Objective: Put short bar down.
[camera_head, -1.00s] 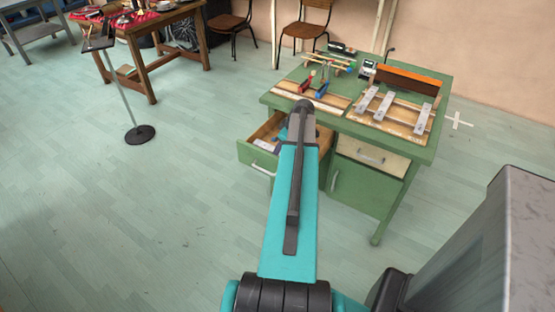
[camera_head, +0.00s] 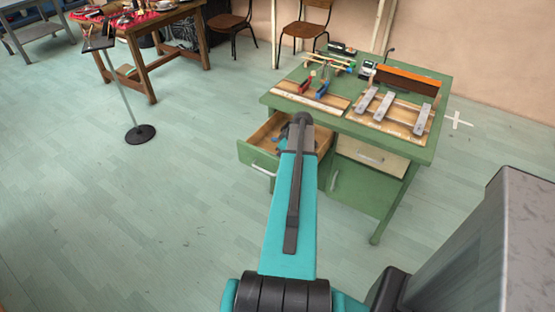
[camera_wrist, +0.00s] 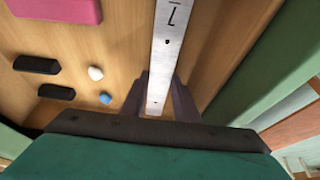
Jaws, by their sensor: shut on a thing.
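The short bar (camera_wrist: 170,45) is a flat silvery strip with a dark mark and small holes. My gripper (camera_wrist: 160,96) is shut on it, with a finger on either side of its near end. The bar's far end runs out of the top of the wrist view. Below it is the wooden floor of the open drawer (camera_wrist: 125,50); I cannot tell whether the bar touches it. In the head view the drawer (camera_head: 257,158) stands out of the green desk, and my arm hides the gripper and the bar.
The drawer holds a pink block (camera_wrist: 60,8), two black pieces (camera_wrist: 36,64), a white piece (camera_wrist: 96,73) and a blue piece (camera_wrist: 105,98). A green wall (camera_wrist: 265,55) runs close on the right. On the desk (camera_head: 345,125), three metal bars (camera_head: 384,106) lie across a wooden frame.

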